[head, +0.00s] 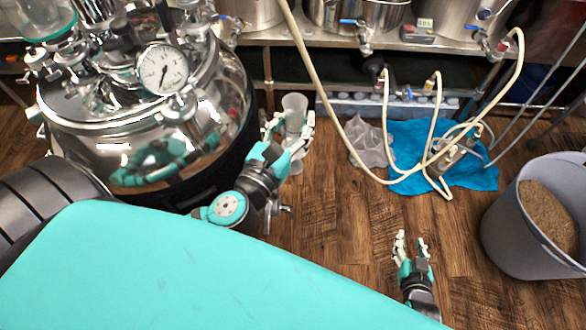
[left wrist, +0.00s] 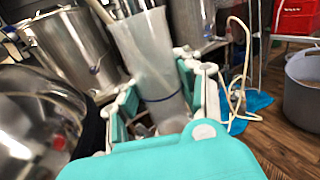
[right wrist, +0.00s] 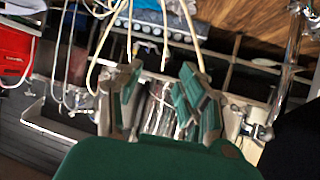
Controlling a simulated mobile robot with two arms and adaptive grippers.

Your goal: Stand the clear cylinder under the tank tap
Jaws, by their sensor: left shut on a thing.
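My left gripper (head: 289,130) is shut on the clear cylinder (head: 293,106). The cylinder stands roughly upright between its fingers, beside the big polished vessel. It also fills the middle of the left wrist view (left wrist: 147,52), leaning a little there, with a dark ring low on it. Steel tanks stand on the shelf behind, with a tap on the middle tank (head: 365,38) and one on the right tank (head: 488,44). Which is the tank tap I cannot tell. My right gripper (head: 411,246) is open and empty, low over the floor.
The polished vessel with a gauge (head: 162,69) stands close left of the cylinder. Pale hoses (head: 437,110) hang over a blue cloth (head: 455,170) and a grey crumpled cloth (head: 368,143). A grey bin of grain (head: 510,235) stands right. The middle floor is clear.

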